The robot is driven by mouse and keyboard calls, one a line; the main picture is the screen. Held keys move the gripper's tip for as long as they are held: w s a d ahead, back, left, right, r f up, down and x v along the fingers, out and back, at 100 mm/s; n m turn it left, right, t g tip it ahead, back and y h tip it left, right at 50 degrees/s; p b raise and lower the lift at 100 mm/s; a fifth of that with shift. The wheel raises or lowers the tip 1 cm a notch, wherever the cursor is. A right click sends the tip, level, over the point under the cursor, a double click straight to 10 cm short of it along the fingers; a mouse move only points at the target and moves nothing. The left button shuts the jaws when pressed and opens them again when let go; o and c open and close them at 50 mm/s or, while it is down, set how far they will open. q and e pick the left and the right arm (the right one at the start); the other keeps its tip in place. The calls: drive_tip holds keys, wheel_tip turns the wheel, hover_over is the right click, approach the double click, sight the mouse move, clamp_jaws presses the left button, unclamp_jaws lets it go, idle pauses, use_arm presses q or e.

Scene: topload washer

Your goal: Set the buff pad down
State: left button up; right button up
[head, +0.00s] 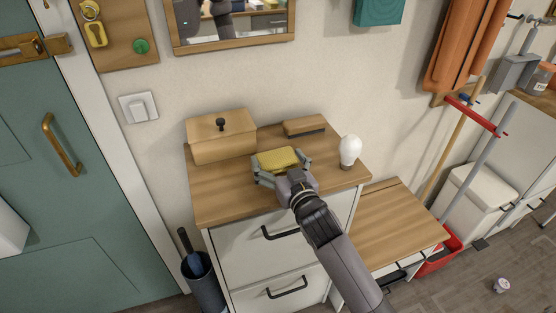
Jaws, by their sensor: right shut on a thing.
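The buff pad (277,158) is a yellowish block held between the fingers of my right gripper (280,169). The gripper is shut on it, over the wooden top of the white drawer cabinet (226,204). I cannot tell whether the pad touches the top or hangs just above it. My right arm comes in from the bottom and hides part of the cabinet front. My left gripper is not in view.
On the cabinet top, a wooden box (222,140) stands left, a brush (304,127) lies behind, and a white bulb (349,150) stands right. The front left of the top is clear. A lower wooden bench (396,222) is to the right.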

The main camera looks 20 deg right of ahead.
drive_tip(key=shift+f, duration=0.15)
drive_tip(key=o, duration=0.8)
drive_tip(key=shift+o, duration=0.2)
drive_tip(key=shift+r, duration=0.25)
drive_tip(key=s+b, duration=0.1)
drive_tip(key=s, duration=1.1)
drive_tip(key=shift+d+r, duration=0.25)
drive_tip(key=shift+d, duration=0.2)
drive_tip(key=shift+f, duration=0.1)
